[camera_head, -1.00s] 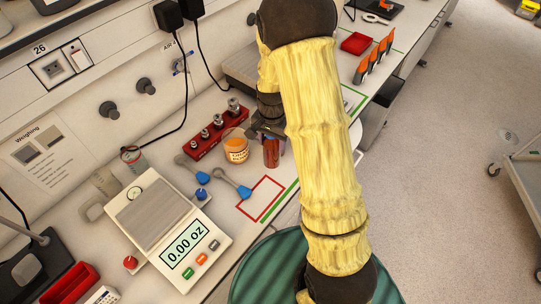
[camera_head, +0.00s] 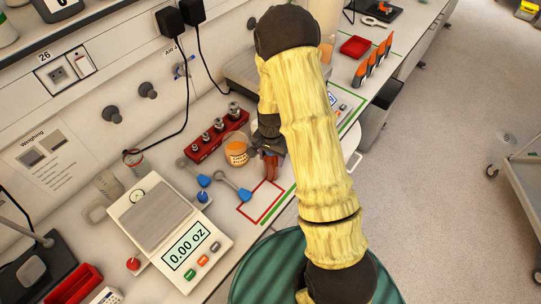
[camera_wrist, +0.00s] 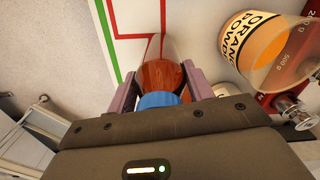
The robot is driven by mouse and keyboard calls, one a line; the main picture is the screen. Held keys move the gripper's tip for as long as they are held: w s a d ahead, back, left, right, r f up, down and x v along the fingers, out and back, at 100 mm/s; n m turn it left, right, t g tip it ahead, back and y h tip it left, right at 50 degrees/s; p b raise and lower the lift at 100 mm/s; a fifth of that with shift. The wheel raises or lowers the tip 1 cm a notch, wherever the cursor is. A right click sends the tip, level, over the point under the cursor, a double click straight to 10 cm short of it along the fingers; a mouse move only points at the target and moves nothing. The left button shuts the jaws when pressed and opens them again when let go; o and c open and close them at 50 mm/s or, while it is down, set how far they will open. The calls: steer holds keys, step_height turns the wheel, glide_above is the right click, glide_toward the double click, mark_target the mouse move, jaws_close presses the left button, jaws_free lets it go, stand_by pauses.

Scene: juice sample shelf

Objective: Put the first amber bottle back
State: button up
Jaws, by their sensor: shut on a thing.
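My gripper (camera_head: 268,150) is shut on an amber bottle (camera_head: 271,168). In the wrist view the bottle's reddish-brown body (camera_wrist: 158,73) and blue cap (camera_wrist: 158,99) show between the two fingers (camera_wrist: 160,86). A red square outline (camera_head: 262,203) is drawn on the bench just in front of the bottle; part of it also shows in the wrist view (camera_wrist: 133,37). I cannot tell whether the bottle touches the bench. My arm hides part of the bench behind the gripper.
A beaker of orange powder (camera_head: 236,150) stands close left of the gripper, with a red rack of metal weights (camera_head: 216,135) behind it. Blue-handled scoops (camera_head: 232,186) lie nearby. A scale (camera_head: 165,222) reads 0.00 oz. Several orange items (camera_head: 372,62) stand at the far right.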

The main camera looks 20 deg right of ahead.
steer(key=shift+f, duration=0.15)
steer(key=o, duration=1.2)
steer(key=shift+o, duration=0.2)
step_height(320, 180, up, 12)
steer(key=b, duration=0.3)
steer(key=shift+r+b, duration=0.2)
steer(key=shift+b, duration=0.15)
steer(key=shift+s, duration=0.1)
